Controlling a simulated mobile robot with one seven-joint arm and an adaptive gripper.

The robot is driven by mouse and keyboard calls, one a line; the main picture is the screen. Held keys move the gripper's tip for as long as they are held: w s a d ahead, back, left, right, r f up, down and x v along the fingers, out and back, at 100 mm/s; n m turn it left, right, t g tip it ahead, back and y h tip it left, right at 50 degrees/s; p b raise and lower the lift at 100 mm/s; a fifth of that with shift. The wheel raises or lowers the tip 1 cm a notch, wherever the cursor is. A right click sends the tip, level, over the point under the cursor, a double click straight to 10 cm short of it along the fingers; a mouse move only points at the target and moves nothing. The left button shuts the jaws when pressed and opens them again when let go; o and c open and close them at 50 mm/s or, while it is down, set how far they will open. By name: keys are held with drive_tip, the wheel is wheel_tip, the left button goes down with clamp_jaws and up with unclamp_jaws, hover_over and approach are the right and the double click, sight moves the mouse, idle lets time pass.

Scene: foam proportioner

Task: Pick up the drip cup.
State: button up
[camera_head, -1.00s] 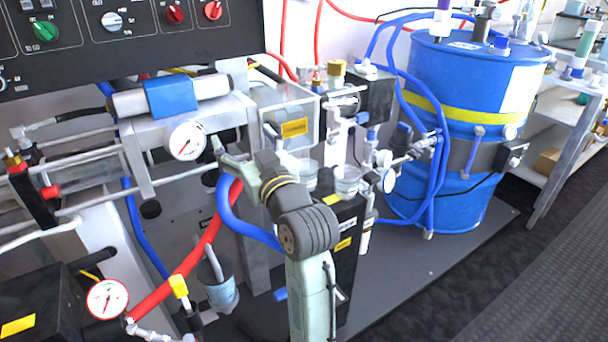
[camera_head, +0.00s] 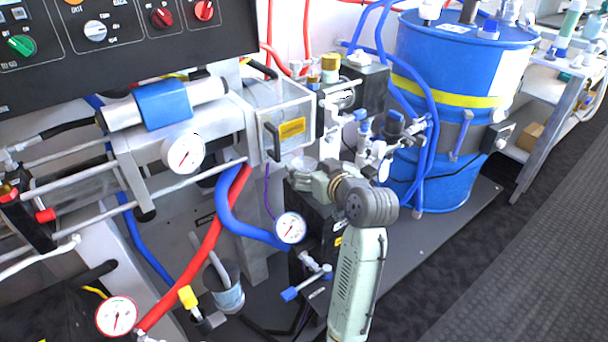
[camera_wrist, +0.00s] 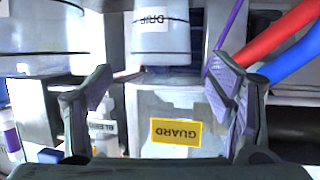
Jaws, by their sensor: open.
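The drip cup (camera_wrist: 152,32) is a pale cup with a white DRIP label, upside down in the wrist view at top centre. Its top edge is cut off by the frame. My gripper (camera_wrist: 160,78) is open, one finger at each side, with the cup farther ahead between them in the picture. Nothing is held. In the head view my gripper (camera_head: 306,176) is below the guard box, and my wrist hides much of the area around it. I cannot clearly make out the cup there.
The guard box (camera_head: 288,108) with its yellow label (camera_wrist: 176,132) is close to my gripper. Red (camera_wrist: 262,38) and blue hoses (camera_wrist: 295,50) run at the right in the wrist view. A pressure gauge (camera_head: 291,228) and a blue drum (camera_head: 455,70) stand nearby.

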sight(299, 161)
drive_tip(key=x, duration=0.4)
drive_tip(key=shift+w+a+f+p, duration=0.15)
drive_tip(key=shift+w+f+p, duration=0.1)
drive_tip(key=shift+p, duration=0.15)
drive_tip(key=shift+r, duration=0.1)
drive_tip(key=c, duration=1.2)
drive_tip(key=shift+o, duration=0.2)
